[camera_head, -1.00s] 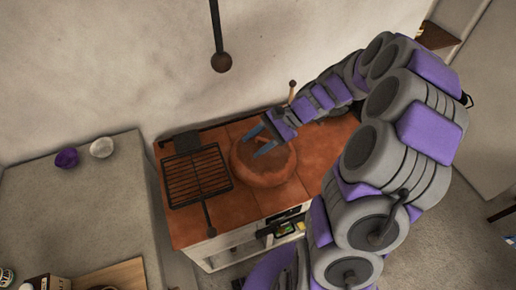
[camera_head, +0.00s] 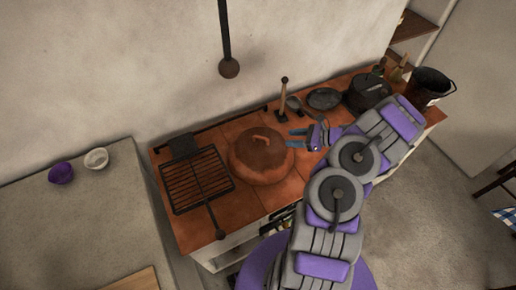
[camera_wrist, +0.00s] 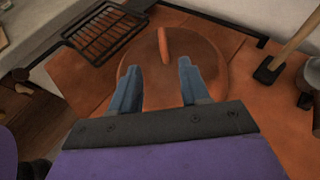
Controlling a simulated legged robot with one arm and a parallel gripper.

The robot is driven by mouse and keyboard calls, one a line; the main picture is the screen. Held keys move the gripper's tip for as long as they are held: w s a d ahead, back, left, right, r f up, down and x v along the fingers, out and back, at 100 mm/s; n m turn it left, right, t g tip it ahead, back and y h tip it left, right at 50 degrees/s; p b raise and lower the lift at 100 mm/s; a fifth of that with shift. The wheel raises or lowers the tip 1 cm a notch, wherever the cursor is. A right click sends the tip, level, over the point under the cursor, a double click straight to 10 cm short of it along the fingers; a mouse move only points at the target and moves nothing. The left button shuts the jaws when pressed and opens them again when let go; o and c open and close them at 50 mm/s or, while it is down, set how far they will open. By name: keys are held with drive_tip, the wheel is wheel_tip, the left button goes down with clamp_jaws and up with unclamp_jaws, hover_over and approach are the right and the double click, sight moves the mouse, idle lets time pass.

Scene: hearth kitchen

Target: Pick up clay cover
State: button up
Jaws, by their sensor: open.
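The clay cover (camera_head: 258,150) is a round, reddish-brown domed lid with a raised strap handle on top. It sits on the terracotta-tiled counter, right of the grill rack. In the wrist view the cover (camera_wrist: 150,85) lies ahead of the fingers, with its handle (camera_wrist: 163,43) beyond and between the fingertips. My gripper (camera_head: 292,138) is open and empty at the right side of the cover, its blue fingers pointing left. In the wrist view the gripper (camera_wrist: 158,68) shows a wide gap between its fingers. I cannot tell whether the fingers touch the cover.
A black grill rack (camera_head: 197,180) lies left of the cover. Behind my arm stand a wooden-handled tool (camera_head: 283,100), a dark pan or lid (camera_head: 323,98), a black pot (camera_head: 367,92) and a dark bucket (camera_head: 430,86). Two small bowls (camera_head: 61,173) sit on the left counter.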

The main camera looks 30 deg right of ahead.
drive_tip(key=b, duration=0.2)
approach(258, 138)
drive_tip(key=x, duration=0.5)
drive_tip(key=shift+w+d+f, duration=0.15)
drive_tip(key=shift+d+f, duration=0.15)
drive_tip(key=shift+f, duration=0.05)
drive_tip(key=shift+w+a+f, duration=0.15)
drive_tip(key=shift+w+a, duration=0.15)
drive_tip(key=shift+a, duration=0.15)
drive_tip(key=x, duration=0.2)
drive_tip(key=b+x, duration=0.1)
drive_tip(key=x, duration=0.1)
drive_tip(key=shift+d+f+b, duration=0.25)
drive_tip(key=shift+b, duration=0.05)
drive_tip(key=shift+w+a+f, duration=0.1)
drive_tip(key=shift+w+a, duration=0.25)
drive_tip(key=shift+a, duration=0.1)
drive_tip(key=shift+c, duration=0.4)
clamp_jaws()
